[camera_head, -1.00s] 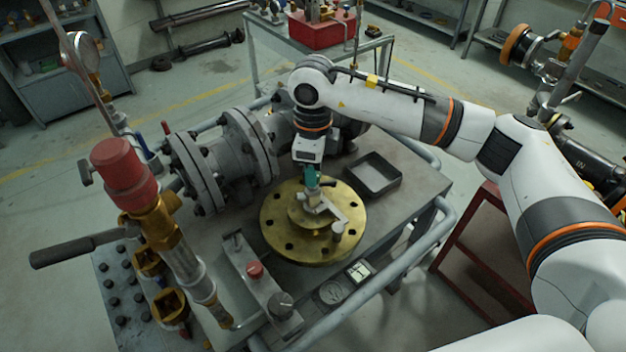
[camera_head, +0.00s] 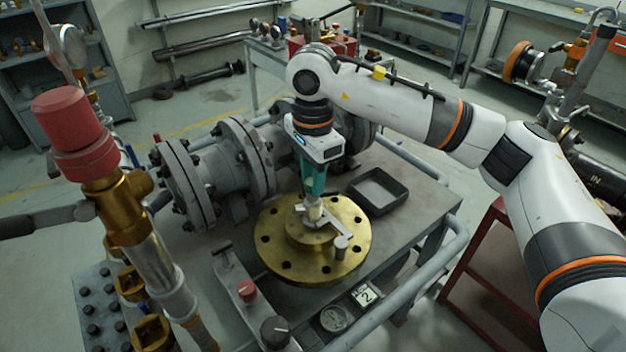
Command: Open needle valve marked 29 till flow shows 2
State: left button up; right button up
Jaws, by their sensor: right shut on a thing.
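My right gripper (camera_head: 314,210) reaches down from above to the brass flanged disc (camera_head: 347,262). It is shut on the silver crank handle (camera_head: 334,228) at the disc's centre, with the jaws upright. The crank's arm points towards the lower right and ends in a round knob (camera_head: 341,247). A small plate (camera_head: 367,295) in front of the disc reads 2. A round dial gauge (camera_head: 334,318) sits beside it; its needle is too small to read. I see no legible 29. My left gripper is not in view.
A black tray (camera_head: 378,207) lies right of the disc on the grey bench. A grey bar with a red button (camera_head: 246,290) and dark knob (camera_head: 275,331) lies in front. A red-capped brass valve (camera_head: 75,130) stands close at left. Tubular rails edge the bench.

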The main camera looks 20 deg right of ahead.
jog(key=shift+n, duration=0.3)
jog(key=o, duration=1)
notch_tip(320, 180, up, 12)
dwell(0.5)
